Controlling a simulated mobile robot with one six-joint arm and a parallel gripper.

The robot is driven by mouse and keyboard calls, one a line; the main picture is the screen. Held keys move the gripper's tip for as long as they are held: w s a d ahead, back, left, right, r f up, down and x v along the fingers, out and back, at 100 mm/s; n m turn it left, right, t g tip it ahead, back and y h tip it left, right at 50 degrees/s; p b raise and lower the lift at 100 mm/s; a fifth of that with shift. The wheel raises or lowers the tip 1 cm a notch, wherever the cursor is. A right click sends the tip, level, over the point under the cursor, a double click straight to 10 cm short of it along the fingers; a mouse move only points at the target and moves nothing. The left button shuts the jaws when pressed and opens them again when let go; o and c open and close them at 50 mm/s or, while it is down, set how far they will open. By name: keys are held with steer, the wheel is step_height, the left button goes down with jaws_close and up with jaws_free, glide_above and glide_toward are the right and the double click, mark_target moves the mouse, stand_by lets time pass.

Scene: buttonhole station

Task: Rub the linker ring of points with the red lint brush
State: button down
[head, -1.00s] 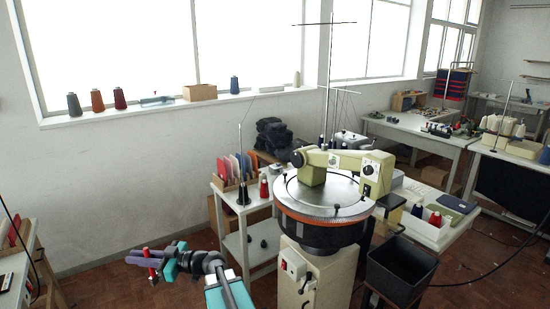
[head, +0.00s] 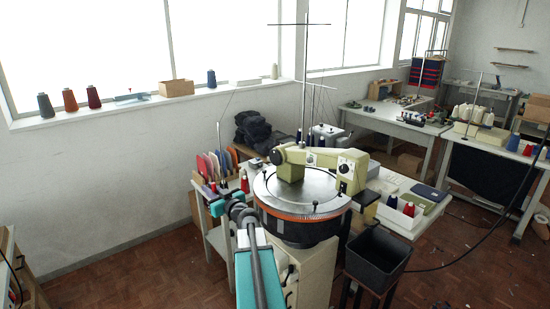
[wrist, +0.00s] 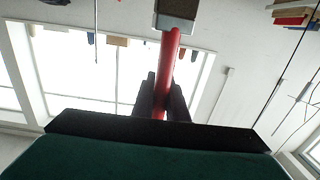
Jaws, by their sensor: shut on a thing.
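The linker's ring of points (head: 300,216) is the orange-brown band around the round metal dial, near the middle of the head view. My gripper (head: 213,190) is left of the dial, in front of the side table, apart from the ring. In the wrist view my gripper (wrist: 160,100) is shut on the red handle of the lint brush (wrist: 170,55). The brush's grey block head (wrist: 175,18) is at the top of that view. In the head view the brush is small and mostly lost against the coloured boards.
A side table (head: 217,237) with coloured boards (head: 215,165) and a red cone (head: 244,181) stands left of the linker. The linker's olive arm (head: 320,157) crosses above the dial. A black bin (head: 377,257) stands at right. Floor at left is clear.

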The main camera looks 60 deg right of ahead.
steer(key=s+d+r+m+g+h+p, duration=0.1)
steer(key=s+d+r+m+g+h, duration=0.1)
steer(key=s+d, duration=0.6)
steer(key=s+d+r+m+g+h+p, duration=0.2)
steer(key=s+d+r+m+g+h, duration=0.1)
steer(key=d, duration=1)
steer(key=s+r+m+h, duration=0.1)
steer(key=s+r+h, duration=0.1)
steer(key=s+h, duration=0.1)
steer(key=shift+s+r+m, duration=0.35)
steer(key=shift+s+m, duration=0.05)
steer(key=shift+s, duration=0.5)
steer(key=shift+f, duration=0.2)
step_height(320, 180, down, 6)
steer(key=b, duration=0.6)
steer(key=shift+r+b, duration=0.2)
steer(key=shift+b, duration=0.15)
steer(key=shift+f+b, duration=0.65)
steer(key=shift+f, duration=0.35)
steer(key=shift+w+d, duration=0.1)
steer(key=shift+w+d+r+p, duration=0.1)
steer(key=shift+w+d+p, duration=0.2)
steer(key=shift+w, duration=0.5)
steer(key=shift+w+d+p, duration=0.25)
steer(key=shift+w, duration=0.55)
